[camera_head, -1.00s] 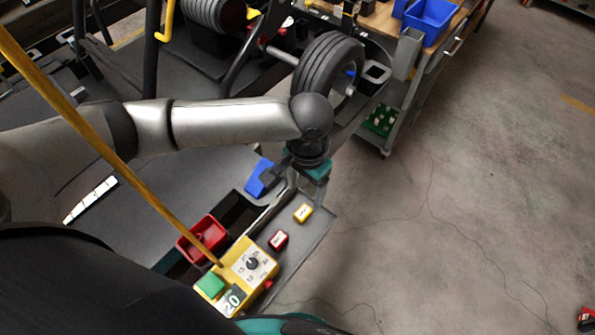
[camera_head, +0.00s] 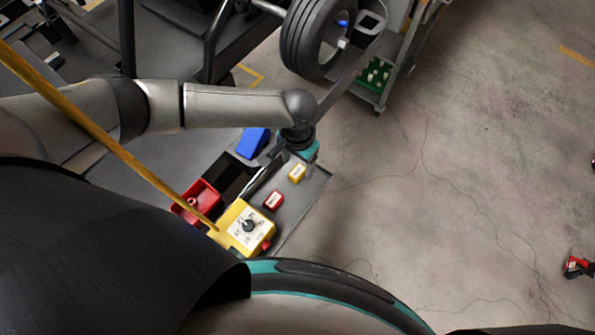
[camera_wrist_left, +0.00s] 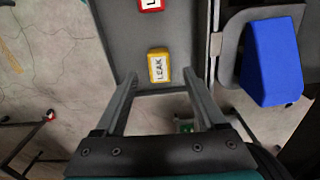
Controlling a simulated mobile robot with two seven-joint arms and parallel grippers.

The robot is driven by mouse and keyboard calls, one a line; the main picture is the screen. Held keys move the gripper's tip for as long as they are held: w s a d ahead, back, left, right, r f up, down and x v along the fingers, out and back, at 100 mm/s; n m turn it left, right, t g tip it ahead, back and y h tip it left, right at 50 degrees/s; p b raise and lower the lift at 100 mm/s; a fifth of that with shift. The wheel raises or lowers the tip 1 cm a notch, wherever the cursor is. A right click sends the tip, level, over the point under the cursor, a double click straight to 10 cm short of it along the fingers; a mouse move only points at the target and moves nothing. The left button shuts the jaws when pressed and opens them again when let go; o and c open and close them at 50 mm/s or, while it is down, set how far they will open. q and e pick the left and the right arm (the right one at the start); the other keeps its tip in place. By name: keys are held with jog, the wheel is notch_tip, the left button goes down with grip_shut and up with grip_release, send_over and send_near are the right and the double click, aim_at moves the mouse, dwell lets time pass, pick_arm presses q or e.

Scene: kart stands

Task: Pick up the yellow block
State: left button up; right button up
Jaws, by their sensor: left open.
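The small yellow block (camera_head: 297,173) lies on the grey table top near its right edge. It has a dark-lettered white label, which reads LEAK in the left wrist view (camera_wrist_left: 158,65). The height gap cannot be told. My right gripper is not in view.
A red labelled block (camera_head: 273,201) lies close to the yellow one. Open floor (camera_head: 470,200) lies to the right.

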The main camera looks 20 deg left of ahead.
aim_at(297, 171)
pick_arm(q)
jog(key=shift+s+f+b, duration=0.1)
jog(key=shift+f+b, duration=0.2)
jog(key=shift+f, duration=1.6)
jog(key=shift+c, duration=0.3)
grip_shut()
